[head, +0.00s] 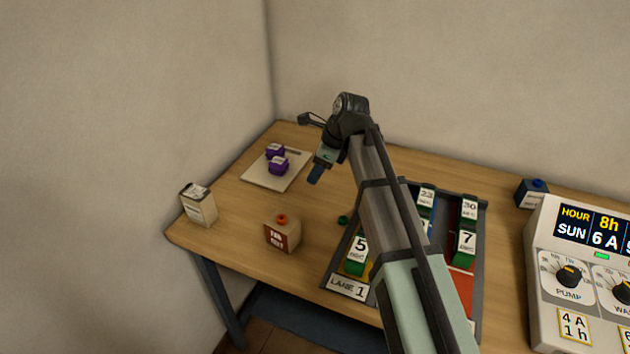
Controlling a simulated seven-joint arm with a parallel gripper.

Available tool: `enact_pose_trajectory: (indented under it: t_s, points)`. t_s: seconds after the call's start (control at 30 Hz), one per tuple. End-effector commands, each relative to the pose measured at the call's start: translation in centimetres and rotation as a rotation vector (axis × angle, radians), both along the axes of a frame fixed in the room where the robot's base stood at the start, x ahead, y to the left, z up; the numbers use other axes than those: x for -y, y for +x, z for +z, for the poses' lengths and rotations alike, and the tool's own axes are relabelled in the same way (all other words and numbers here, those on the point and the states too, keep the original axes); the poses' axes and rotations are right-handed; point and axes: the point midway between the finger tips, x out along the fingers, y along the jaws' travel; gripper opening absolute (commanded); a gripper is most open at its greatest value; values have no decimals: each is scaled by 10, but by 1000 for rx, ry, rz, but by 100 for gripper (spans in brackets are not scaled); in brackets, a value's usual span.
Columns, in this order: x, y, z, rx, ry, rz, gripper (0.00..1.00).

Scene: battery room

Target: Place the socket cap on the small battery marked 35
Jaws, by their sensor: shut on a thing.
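My gripper (322,161) is in the air over the back-left part of the table, pointing down. It is shut on a small blue piece (315,174), which shows below the fingers; I cannot tell whether this is the socket cap. Two small purple blocks with white tops, a front one (278,166) and a back one (274,151), stand on a pale plate (262,181) left of my gripper. Their marks are too small to read, and I cannot make out a 35 anywhere. A small green round piece (343,220) lies beside the dark tray.
A dark tray (334,276) marked LANE 1 holds several numbered green and blue blocks, partly behind my arm. A brown box (283,236) with an orange top, a pale box (198,206), a dark blue box (530,196) and a dial panel (570,305) stand around. The table's left middle (235,215) is clear.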

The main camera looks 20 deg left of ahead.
Motion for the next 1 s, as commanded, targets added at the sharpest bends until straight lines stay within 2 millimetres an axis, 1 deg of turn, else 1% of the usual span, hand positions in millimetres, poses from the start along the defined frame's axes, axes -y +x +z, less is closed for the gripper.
enact_pose_trajectory:
  t_s: [0.03,0.1,0.27,0.37,0.43,0.57,0.67,0.87,1.0]
  points:
    - [0,1,5,1,1,0,7]
    - [0,0,10,2,1,0,7]
    - [-2,-2,14,1,0,4,7]
    - [-10,-8,14,0,0,18,7]
    - [-21,-18,15,0,0,38,7]
    - [-50,-43,20,0,0,91,7]
    - [-76,-65,27,0,1,139,7]
    - [-129,-109,45,1,1,232,7]
    - [-167,-140,61,0,1,299,7]
